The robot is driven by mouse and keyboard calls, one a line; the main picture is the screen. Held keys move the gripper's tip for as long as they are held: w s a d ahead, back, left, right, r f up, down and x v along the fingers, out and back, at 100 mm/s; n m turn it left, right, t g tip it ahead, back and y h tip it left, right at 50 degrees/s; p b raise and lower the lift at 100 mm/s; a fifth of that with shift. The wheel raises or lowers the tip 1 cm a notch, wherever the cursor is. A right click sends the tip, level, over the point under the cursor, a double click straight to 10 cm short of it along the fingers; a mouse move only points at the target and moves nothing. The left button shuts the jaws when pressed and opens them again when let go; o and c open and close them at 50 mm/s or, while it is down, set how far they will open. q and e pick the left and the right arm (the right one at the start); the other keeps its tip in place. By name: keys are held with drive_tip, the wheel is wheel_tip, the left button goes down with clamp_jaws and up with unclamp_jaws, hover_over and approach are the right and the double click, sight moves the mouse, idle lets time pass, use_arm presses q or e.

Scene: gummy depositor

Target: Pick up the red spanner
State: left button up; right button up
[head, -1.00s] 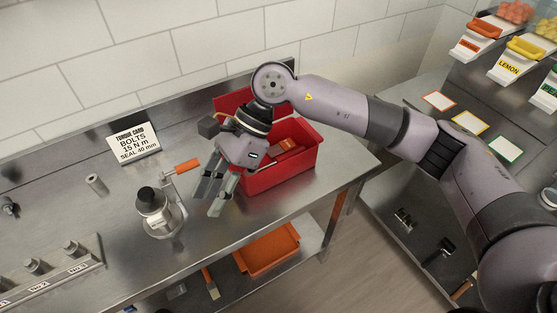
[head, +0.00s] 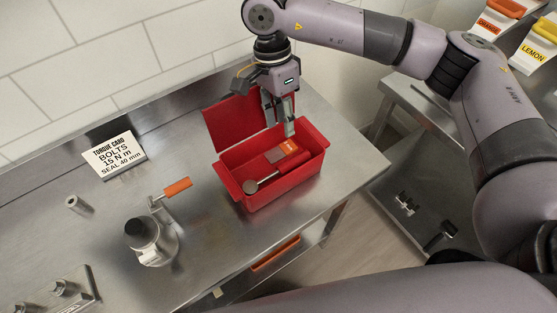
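The open red toolbox (head: 284,192) stands on the steel bench, its lid tilted back. Inside lie a dull red flat piece (head: 274,156), a brighter orange-red piece (head: 289,147) and a tool with a round metal head (head: 250,187). I cannot tell for sure which of these is the red spanner; the pieces overlap and are small. My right gripper (head: 279,123) points down over the back of the box, above the red pieces. Its fingers are apart with nothing between them. My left gripper is not in view.
A metal device (head: 148,240) with an orange-handled crank (head: 177,187) stands left of the box. A torque card (head: 113,155) stands behind it, and a small metal cylinder (head: 77,205) is at the left. An orange tray (head: 275,254) is on the shelf below.

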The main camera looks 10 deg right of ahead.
drive_tip(key=p, duration=0.2)
hover_over(288, 162)
drive_tip(key=f, duration=0.5)
drive_tip(key=shift+w+a+f, duration=0.1)
drive_tip(key=shift+w+a, duration=0.1)
drive_tip(key=shift+a, duration=0.1)
wheel_tip(288, 162, down, 3)
drive_tip(key=shift+d+p, duration=0.1)
drive_tip(key=shift+p, duration=0.6)
drive_tip(key=shift+s+f+p, duration=0.15)
drive_tip(key=shift+f+p, duration=0.2)
drive_tip(key=shift+f, duration=0.45)
drive_tip(key=f+p, duration=0.1)
drive_tip(key=f, duration=0.1)
drive_tip(key=f+p, duration=0.2)
drive_tip(key=shift+s+d+f, duration=0.1)
drive_tip(key=shift+s+d, duration=0.05)
drive_tip(key=shift+d, duration=0.05)
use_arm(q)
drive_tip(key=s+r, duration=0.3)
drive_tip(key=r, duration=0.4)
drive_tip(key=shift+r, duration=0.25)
use_arm(e)
drive_tip(key=shift+s+f, duration=0.1)
drive_tip(key=shift+f, duration=0.3)
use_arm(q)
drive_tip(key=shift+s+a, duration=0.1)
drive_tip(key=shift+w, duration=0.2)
use_arm(e)
clamp_jaws()
